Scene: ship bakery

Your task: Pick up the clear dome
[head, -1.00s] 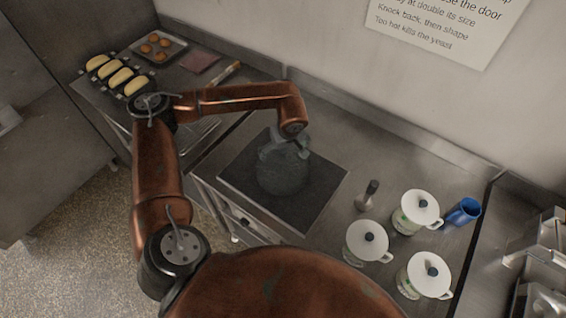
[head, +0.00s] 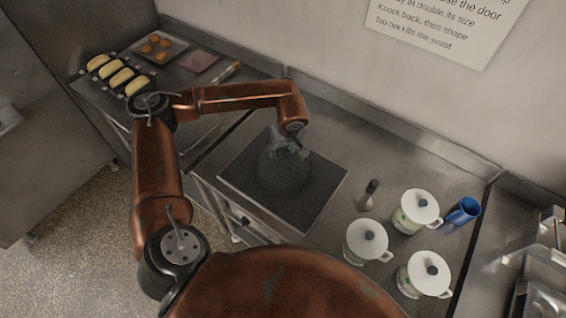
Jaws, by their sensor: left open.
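The clear dome (head: 283,178) stands on a dark square mat (head: 323,190) on the steel counter. It looks grey and see-through. My left arm comes in from the left and its gripper (head: 287,152) points down at the top of the dome. The left gripper is open, with its fingers around or just above the dome's top; whether they touch it I cannot tell. The dome's knob, if any, is hidden by the gripper. My right gripper is not in view.
Several white lidded cups stand right of the mat, one of them here (head: 366,241). Near them are a small dark-handled tool (head: 369,194) and a blue cup (head: 463,211). Loaves (head: 122,78) and a tray of buns (head: 161,58) lie at the back left.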

